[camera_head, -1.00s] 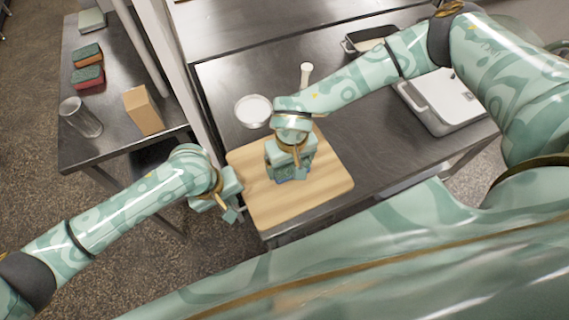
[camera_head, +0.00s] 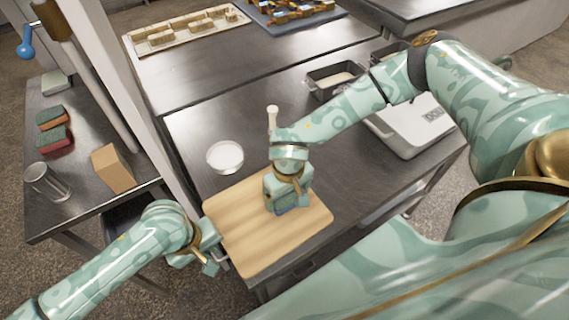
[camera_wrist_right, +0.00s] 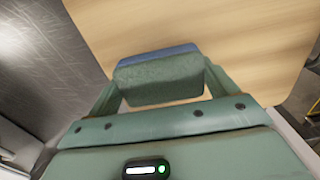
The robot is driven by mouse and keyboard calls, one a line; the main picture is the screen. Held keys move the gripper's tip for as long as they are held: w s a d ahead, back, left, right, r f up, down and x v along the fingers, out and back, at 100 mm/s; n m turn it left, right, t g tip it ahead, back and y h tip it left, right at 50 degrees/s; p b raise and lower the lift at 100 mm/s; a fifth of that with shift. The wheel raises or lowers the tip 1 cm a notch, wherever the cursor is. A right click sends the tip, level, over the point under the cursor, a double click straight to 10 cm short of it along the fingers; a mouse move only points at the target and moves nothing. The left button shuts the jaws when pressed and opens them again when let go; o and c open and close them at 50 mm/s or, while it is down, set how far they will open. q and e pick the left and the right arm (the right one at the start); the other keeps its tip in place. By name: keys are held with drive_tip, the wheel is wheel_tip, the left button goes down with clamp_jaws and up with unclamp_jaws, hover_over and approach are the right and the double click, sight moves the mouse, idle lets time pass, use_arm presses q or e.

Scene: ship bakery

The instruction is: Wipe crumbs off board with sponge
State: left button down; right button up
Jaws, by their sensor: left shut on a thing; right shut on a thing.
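The wooden board (camera_head: 237,231) lies on the steel counter near its front edge. My right gripper (camera_head: 288,207) points down over the board's upper right part, shut on a sponge. The sponge shows in the right wrist view (camera_wrist_right: 158,80), green with a blue layer, between the fingers and against or just above the board. In the head view only a blue sliver of it shows. My left gripper (camera_head: 216,261) is shut at the board's left edge and appears to grip that edge; the contact is partly hidden. I cannot make out any crumbs on the board.
A white bowl (camera_head: 225,157) and an upright pale handle-like object (camera_head: 272,118) stand behind the board. A white bin (camera_head: 410,138) is to the right. The left side table holds sponges (camera_head: 54,141), a cardboard box (camera_head: 112,168) and a glass (camera_head: 46,183).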

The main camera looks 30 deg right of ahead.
use_arm(q)
drive_tip(key=shift+a, duration=0.1)
use_arm(e)
drive_tip(key=shift+s+d+f, duration=0.1)
drive_tip(key=shift+d, duration=0.1)
drive_tip(key=shift+a+r, duration=0.1)
drive_tip(key=shift+r, duration=2.95)
use_arm(q)
drive_tip(key=c, duration=1.5)
unclamp_jaws()
drive_tip(key=r+p, duration=0.1)
drive_tip(key=r, duration=0.3)
drive_tip(key=a+r+p, duration=0.1)
drive_tip(key=r+p, duration=0.1)
drive_tip(key=r, duration=0.1)
drive_tip(key=a+r+p, duration=0.1)
drive_tip(key=r+p, duration=0.1)
drive_tip(key=r, duration=0.2)
drive_tip(key=shift+a+r, duration=0.1)
drive_tip(key=shift+r, duration=0.25)
use_arm(e)
wheel_tip(320, 180, up, 6)
drive_tip(key=shift+f, duration=0.15)
